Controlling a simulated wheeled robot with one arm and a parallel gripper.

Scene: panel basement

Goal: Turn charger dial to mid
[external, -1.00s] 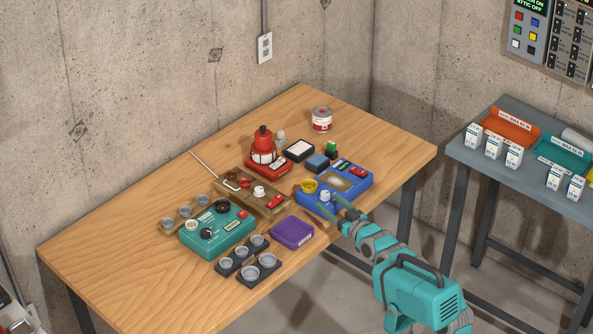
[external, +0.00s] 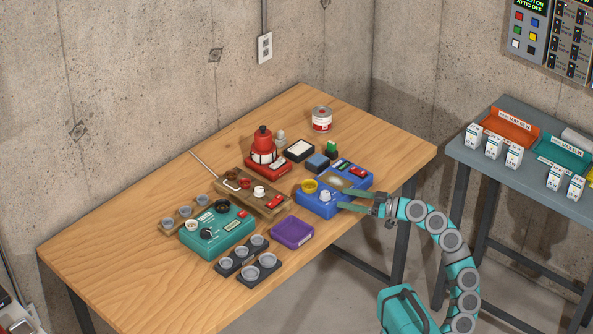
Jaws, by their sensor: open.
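A blue device (external: 352,182) lies on the right part of the wooden table. It has a white knob (external: 325,197), a yellow round part (external: 309,186), a tan display panel and a red switch. A teal device (external: 222,232) at the left has a black dial (external: 207,234) and other round knobs. I cannot tell from labels which one is the charger, and the dial marks are too small to read. My gripper (external: 342,199) is open and empty at the right side of the blue device, its fingers pointing left toward the white knob, apparently just short of it.
A wooden box (external: 250,192) with knobs and a red device (external: 266,160) stand left of the blue one. A purple box (external: 292,232) and a dark tray of grey cups (external: 241,266) lie in front. The left table end (external: 110,255) is clear.

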